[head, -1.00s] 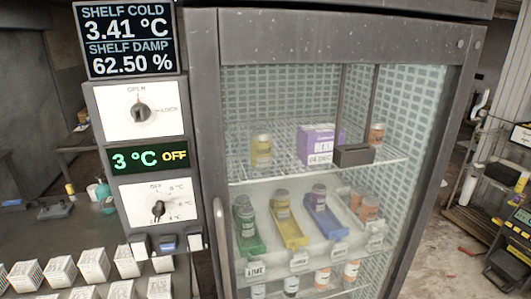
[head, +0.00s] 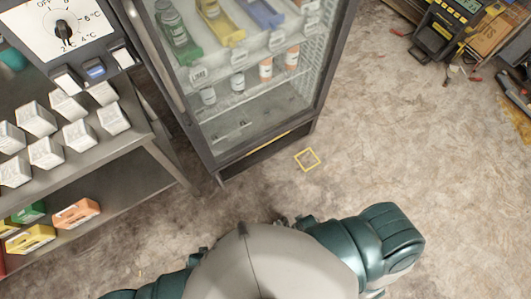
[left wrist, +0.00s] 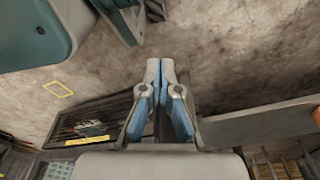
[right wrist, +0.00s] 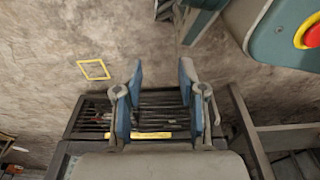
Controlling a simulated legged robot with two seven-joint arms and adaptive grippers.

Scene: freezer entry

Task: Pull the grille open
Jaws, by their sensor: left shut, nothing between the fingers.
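The grille is a dark slatted panel with a yellow strip, low at the cabinet's foot. It shows in the right wrist view (right wrist: 155,112) beyond and between my fingers, and in the left wrist view (left wrist: 95,115) left of my gripper. In the head view the grille (head: 268,151) is a dark band under the glass door. My left gripper (left wrist: 160,68) is shut and empty, with its fingertips together. My right gripper (right wrist: 162,66) is open and empty, its fingers apart; I see no contact with the grille. Neither gripper is in the head view.
The glass-door cabinet (head: 318,88) stands above the grille. A metal shelf unit (head: 150,128) with several white boxes stands close on its left. A yellow square (head: 307,159) marks the floor in front. The floor to the right is clear, up to equipment (head: 440,30) at the upper right.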

